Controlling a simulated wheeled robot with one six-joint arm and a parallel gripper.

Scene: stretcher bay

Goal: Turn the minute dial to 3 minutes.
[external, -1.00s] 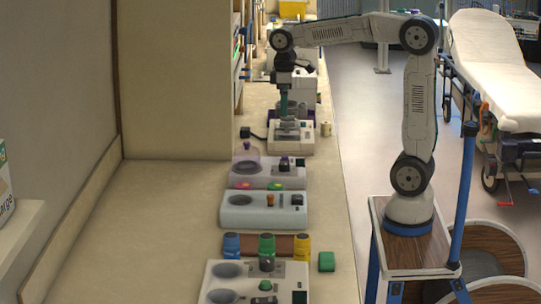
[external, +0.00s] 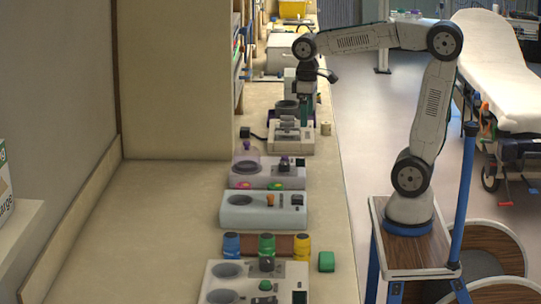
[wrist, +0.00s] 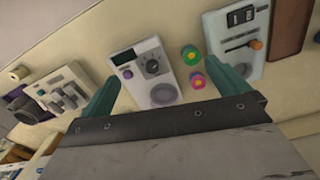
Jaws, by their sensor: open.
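The minute dial (wrist: 152,65) looks like a round dark knob on a pale device (wrist: 140,84) in the wrist view, beside a small dark display (wrist: 125,57). Its setting is too small to read. In the external view this device (external: 240,181) appears to be the lilac-grey one in mid-counter, with a dark knob (external: 284,163) on top. My gripper (wrist: 163,71) is open and empty, its teal fingers wide apart in the wrist view. In the external view my gripper (external: 304,122) hangs above and beyond the dial, over the right side of a lever device, not touching the dial.
The lever device (external: 291,138) stands just beyond the dial device. A slider device (external: 263,215) with an orange knob is on the near side. Pink (wrist: 190,55) and green-yellow (wrist: 197,80) round pieces lie between. Bottles (external: 267,246) stand nearer. Left counter is bare.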

